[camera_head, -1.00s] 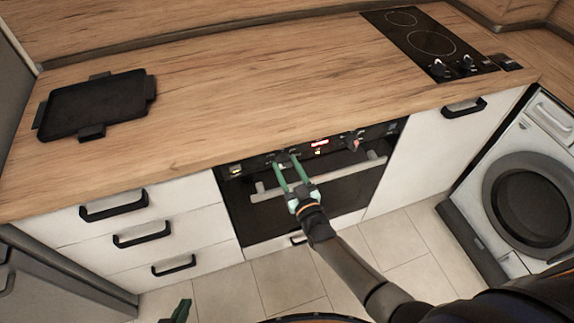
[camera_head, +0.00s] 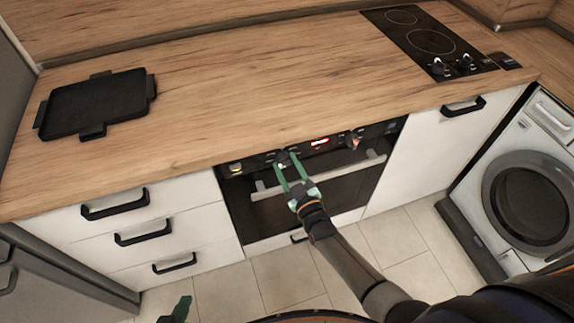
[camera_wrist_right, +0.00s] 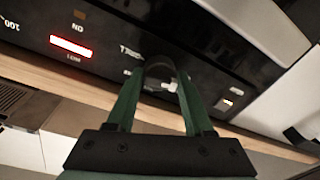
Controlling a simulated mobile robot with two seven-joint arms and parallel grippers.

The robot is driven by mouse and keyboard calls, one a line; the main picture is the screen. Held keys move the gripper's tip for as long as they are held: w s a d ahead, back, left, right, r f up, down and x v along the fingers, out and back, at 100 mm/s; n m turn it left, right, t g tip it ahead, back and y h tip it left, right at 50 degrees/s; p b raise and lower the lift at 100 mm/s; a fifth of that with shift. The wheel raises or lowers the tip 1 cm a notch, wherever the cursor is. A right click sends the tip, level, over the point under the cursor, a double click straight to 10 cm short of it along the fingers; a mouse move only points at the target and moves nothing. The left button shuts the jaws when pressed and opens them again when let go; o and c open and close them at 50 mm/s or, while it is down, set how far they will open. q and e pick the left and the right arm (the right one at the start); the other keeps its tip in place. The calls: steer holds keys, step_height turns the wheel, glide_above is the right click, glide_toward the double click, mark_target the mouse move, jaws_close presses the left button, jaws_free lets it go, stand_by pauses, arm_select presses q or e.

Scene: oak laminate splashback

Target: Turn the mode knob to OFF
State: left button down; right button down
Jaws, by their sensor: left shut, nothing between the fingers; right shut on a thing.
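The oven's black control panel (camera_head: 318,144) sits under the counter edge, with a lit red display. My right gripper (camera_head: 284,160) is at the left knob (camera_head: 282,156) on this panel. In the right wrist view its green fingers (camera_wrist_right: 158,68) close around the knob (camera_wrist_right: 160,77), whose front they partly hide. The panel's other knob (camera_head: 353,141) stands right of the display, untouched. The printing around the held knob is too blurred to read its setting. My left gripper (camera_head: 181,309) is shut and empty at the bottom edge, away from the oven.
The oven door handle (camera_head: 340,176) runs just below the panel, close under my right gripper. A black tray (camera_head: 97,103) lies on the counter at left. A hob (camera_head: 428,42) is at the back right, and a washing machine (camera_head: 525,195) stands at right.

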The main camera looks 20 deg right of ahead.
steer(key=shift+c, duration=1.6)
jaws_free()
steer(key=s+d, duration=0.1)
steer(key=s, duration=1.1)
steer(key=shift+s+d+f, duration=0.25)
steer(key=shift+f, duration=0.1)
steer(key=s+f+m+g, duration=0.1)
steer(key=s+f+g, duration=0.1)
steer(key=s+g, duration=0.2)
steer(key=s+f+m+g, duration=0.2)
steer(key=s+g, duration=0.3)
steer(key=s, duration=0.4)
steer(key=shift+a+f+m, duration=0.2)
steer(key=shift+f+m, duration=0.1)
steer(key=shift+f, duration=0.55)
